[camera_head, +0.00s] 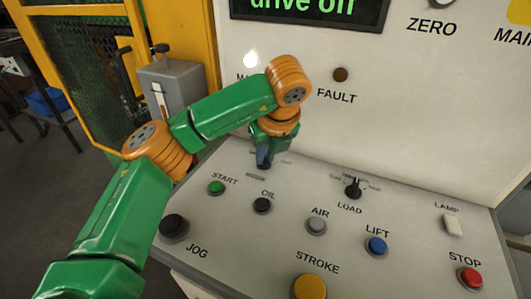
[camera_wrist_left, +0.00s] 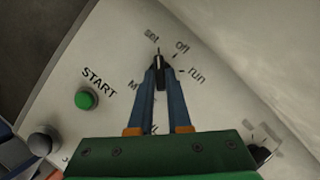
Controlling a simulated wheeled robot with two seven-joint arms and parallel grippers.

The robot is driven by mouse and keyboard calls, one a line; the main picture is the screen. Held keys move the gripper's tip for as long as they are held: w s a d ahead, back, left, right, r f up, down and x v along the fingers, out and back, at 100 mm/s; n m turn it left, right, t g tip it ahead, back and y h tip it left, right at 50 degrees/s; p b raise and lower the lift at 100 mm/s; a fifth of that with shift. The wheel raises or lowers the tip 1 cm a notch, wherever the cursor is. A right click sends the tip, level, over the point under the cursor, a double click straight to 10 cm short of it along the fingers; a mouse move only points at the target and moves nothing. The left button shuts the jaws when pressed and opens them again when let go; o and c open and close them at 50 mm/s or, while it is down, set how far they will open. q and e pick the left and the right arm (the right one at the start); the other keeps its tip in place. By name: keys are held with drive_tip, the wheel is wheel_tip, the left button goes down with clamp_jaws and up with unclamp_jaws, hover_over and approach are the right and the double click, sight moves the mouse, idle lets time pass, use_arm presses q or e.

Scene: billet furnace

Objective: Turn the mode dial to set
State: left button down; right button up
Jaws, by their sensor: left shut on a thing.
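The mode dial (camera_wrist_left: 159,62) is a small black knob on the sloped console, seen in the left wrist view between my fingertips. The labels set, off and run fan around its far side. A thin dark line at its tip runs up near the set label (camera_wrist_left: 151,35), but the fingers cover much of the knob. My left gripper (camera_wrist_left: 160,75) is shut on the dial. In the head view, my left gripper (camera_head: 264,158) reaches down to the console's back left, hiding the dial. My right gripper is not in view.
Near the dial are the green START button (camera_head: 216,187), the dark OIL button (camera_head: 262,205) and the black JOG button (camera_head: 174,227). The LOAD knob (camera_head: 353,187) stands to the right. An upright panel with a "drive off" display (camera_head: 310,8) rises behind. A grey lever box (camera_head: 175,88) stands left.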

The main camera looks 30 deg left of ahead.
use_arm(q)
drive_tip(key=c, duration=0.9)
unclamp_jaws()
drive_tip(key=shift+o, duration=0.2)
drive_tip(key=p+v, duration=0.1)
drive_tip(key=v, duration=0.6)
drive_tip(key=shift+w, duration=0.1)
